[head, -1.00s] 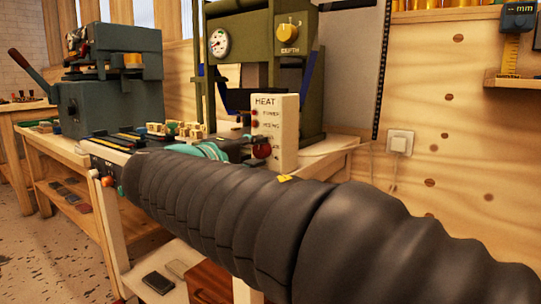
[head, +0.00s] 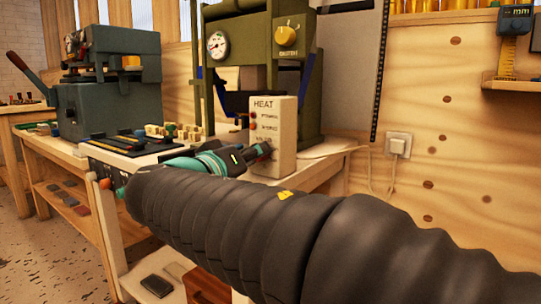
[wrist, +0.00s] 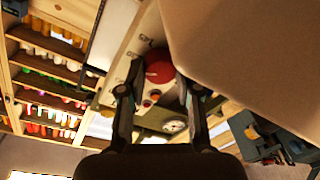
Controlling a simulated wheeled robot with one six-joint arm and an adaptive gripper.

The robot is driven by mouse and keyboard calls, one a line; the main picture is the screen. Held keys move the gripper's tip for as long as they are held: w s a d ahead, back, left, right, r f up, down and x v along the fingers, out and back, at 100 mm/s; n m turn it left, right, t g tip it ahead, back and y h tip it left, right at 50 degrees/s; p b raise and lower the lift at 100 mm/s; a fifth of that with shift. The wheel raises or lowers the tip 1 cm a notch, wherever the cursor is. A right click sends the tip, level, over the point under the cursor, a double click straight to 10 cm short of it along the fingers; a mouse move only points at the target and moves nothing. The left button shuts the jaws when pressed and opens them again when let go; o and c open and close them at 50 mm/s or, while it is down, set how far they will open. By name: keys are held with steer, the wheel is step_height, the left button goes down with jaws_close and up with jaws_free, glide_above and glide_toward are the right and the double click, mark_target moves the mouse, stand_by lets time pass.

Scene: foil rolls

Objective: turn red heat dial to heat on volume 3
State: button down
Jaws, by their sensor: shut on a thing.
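The white heat box (head: 284,138) stands on the bench in front of the green press, labelled HEAT, with small red lamps on its face. The red heat dial (wrist: 159,73) shows in the wrist view, low on the box face. My gripper (wrist: 157,84) has a finger on each side of the dial and is shut on it. In the head view my gripper (head: 262,150) reaches the lower face of the box and hides the dial. The dial's volume marks are too small to read.
The green press (head: 290,60) with a gauge and yellow depth knob stands behind the box. A grey machine (head: 110,90) stands at left. Small blocks (head: 170,130) lie on the bench. A wall socket (head: 398,145) and cable are at right.

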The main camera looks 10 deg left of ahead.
steer(key=shift+m, duration=0.9)
steer(key=c, duration=0.8)
jaws_free()
steer(key=v, duration=1.2)
steer(key=shift+f, duration=0.15)
